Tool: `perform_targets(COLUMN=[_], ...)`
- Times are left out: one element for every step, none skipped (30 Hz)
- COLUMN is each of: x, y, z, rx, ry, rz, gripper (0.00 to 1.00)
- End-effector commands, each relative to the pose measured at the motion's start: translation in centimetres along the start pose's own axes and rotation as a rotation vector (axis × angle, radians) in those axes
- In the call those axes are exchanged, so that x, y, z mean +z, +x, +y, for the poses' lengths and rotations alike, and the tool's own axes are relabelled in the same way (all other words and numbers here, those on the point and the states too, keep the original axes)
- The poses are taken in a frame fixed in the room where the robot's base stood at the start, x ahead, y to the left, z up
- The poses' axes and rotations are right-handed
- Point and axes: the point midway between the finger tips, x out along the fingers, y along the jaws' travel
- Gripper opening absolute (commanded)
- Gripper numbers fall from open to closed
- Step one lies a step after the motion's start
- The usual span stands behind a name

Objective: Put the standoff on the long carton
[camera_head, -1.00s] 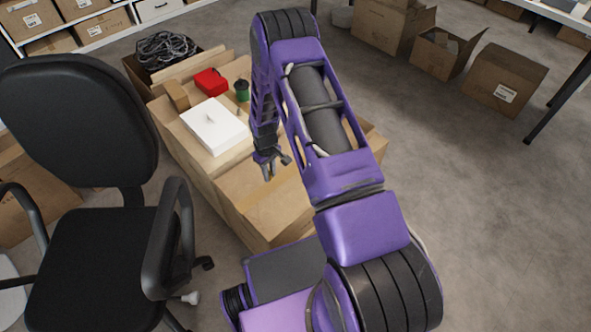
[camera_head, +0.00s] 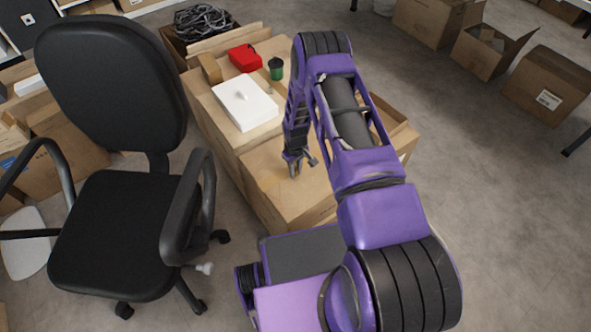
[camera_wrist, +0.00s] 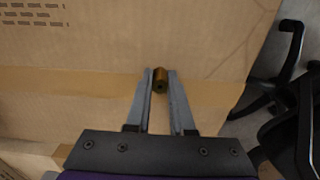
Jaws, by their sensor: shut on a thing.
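The standoff is a small brass-coloured cylinder (camera_wrist: 160,79) in the wrist view. It is pinched between the fingertips of my gripper (camera_wrist: 160,84), with its dark-holed end facing the camera. In the head view my gripper (camera_head: 293,168) points down over the top of a closed brown carton (camera_head: 268,188), which seems to be the long carton. The carton top with its tape strip (camera_wrist: 75,86) fills most of the wrist view. I cannot tell whether the standoff touches it. The standoff is too small to make out in the head view.
Behind the gripper, a white box (camera_head: 246,103), a red item (camera_head: 244,58) and a green, dark-lidded container (camera_head: 276,69) stand on cartons. A black office chair (camera_head: 125,225) is close on the left. Open floor (camera_head: 480,190) lies to the right.

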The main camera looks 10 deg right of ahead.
Motion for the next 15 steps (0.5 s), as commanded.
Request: perform_targets(x=[0.04,0.02,0.02,0.02,0.01,0.01,0.01,0.01,0.01,0.01,0.01,0.01,0.01,0.0,-0.01], y=[0.23,0.16,0.14,0.14,0.14,0.13,0.13,0.13,0.13,0.12,0.12,0.12,0.12,0.09,0.01], z=[-0.02,-0.01,-0.01,-0.01,-0.01,-0.01,-0.01,-0.01,-0.01,-0.01,-0.01,-0.01,-0.01,0.0,0.0], rx=[0.0,0.0,0.0,0.0,0.0,0.0,0.0,0.0,0.0,0.0,0.0,0.0,0.0,0.0,0.0], ry=[0.0,0.0,0.0,0.0,0.0,0.0,0.0,0.0,0.0,0.0,0.0,0.0,0.0,0.0,0.0], rz=[-0.001,0.0,0.0,0.0,0.0,0.0,0.0,0.0,0.0,0.0,0.0,0.0,0.0,0.0,0.0], gripper=[0.0,0.26,0.34,0.39,0.44,0.51,0.51,0.51,0.51,0.51,0.51,0.51,0.51,0.51,0.51])
